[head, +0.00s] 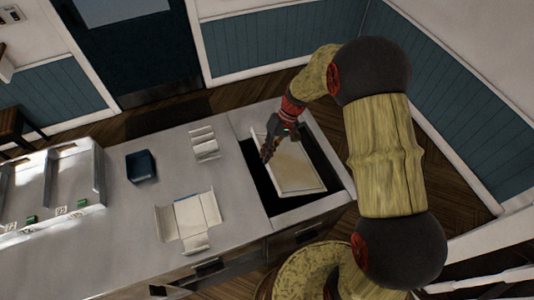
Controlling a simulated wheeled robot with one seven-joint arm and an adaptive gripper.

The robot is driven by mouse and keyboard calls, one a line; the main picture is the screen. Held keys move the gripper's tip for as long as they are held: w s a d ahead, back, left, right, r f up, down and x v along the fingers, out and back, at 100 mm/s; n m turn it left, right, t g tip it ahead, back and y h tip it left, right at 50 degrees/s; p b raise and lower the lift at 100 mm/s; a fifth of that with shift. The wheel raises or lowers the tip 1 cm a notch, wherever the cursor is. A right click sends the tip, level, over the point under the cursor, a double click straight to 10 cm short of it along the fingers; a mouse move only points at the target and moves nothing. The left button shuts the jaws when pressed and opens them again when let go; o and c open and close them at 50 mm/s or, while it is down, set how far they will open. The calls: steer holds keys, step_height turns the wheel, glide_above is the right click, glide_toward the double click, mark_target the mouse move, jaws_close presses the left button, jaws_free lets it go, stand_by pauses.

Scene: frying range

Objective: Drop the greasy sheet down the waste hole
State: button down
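A flat beige sheet or panel with a pale border (304,178) lies over a dark rectangular opening (262,190) at the right end of the counter. Dark parts of the opening show on both sides of it. I cannot tell whether it rests there or hangs above. My gripper (267,153) points down at the panel's upper left part and overlaps it in the picture. The fingers look close together, but their grip is too small to make out.
An unfolded white carton or paper (190,213) lies on the grey counter (120,225). A small dark blue box (141,166) and a pale ridged holder (204,143) stand behind it. Metal fryer-like units (50,187) fill the left. Bare counter lies between.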

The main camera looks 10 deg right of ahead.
steer(key=c, duration=2)
jaws_free()
steer(key=shift+o, duration=0.2)
steer(key=shift+r, duration=0.1)
steer(key=v, duration=1.1)
steer(key=shift+d+r, duration=0.2)
steer(key=shift+r, duration=0.15)
steer(key=shift+w, duration=0.2)
